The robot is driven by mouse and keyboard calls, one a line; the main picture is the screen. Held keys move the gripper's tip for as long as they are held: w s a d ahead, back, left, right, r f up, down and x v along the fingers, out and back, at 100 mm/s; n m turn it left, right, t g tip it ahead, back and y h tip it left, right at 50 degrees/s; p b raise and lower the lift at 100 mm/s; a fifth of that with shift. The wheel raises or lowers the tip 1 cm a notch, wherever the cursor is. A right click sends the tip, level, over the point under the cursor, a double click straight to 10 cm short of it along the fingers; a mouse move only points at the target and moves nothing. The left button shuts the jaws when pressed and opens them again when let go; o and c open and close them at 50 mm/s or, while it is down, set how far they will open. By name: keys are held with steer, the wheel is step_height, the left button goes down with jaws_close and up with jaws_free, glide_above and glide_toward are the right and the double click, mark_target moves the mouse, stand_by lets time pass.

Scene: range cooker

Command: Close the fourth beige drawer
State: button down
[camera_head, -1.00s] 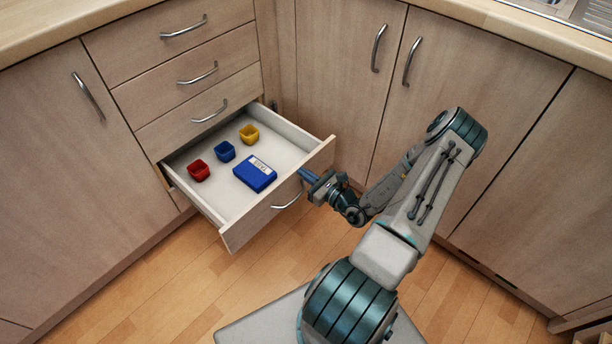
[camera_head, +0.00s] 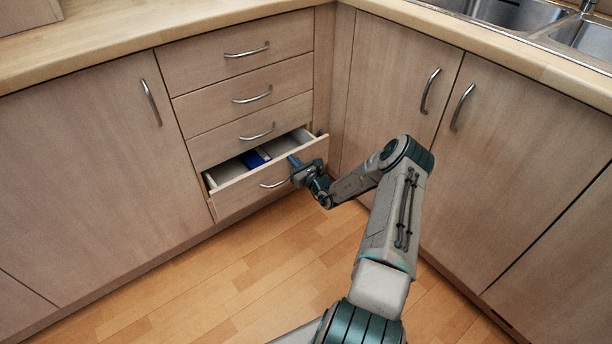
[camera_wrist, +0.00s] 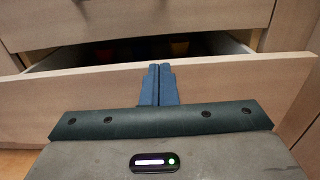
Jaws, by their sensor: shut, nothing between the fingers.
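The dark gap behind the front shows there too.
Three shut drawers (camera_head: 238,97) are above the open one. Shut cabinet doors stand at the left (camera_head: 85,190) and right (camera_head: 400,85), with a worktop (camera_head: 130,40) and a sink (camera_head: 520,14) above. The wooden floor (camera_head: 210,275) before the drawer is clear.

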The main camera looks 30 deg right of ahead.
steer(key=w+a+b, duration=0.1)
steer(key=w, duration=0.5)
steer(key=shift+w+a, duration=0.15)
steer(key=shift+w, duration=0.15)
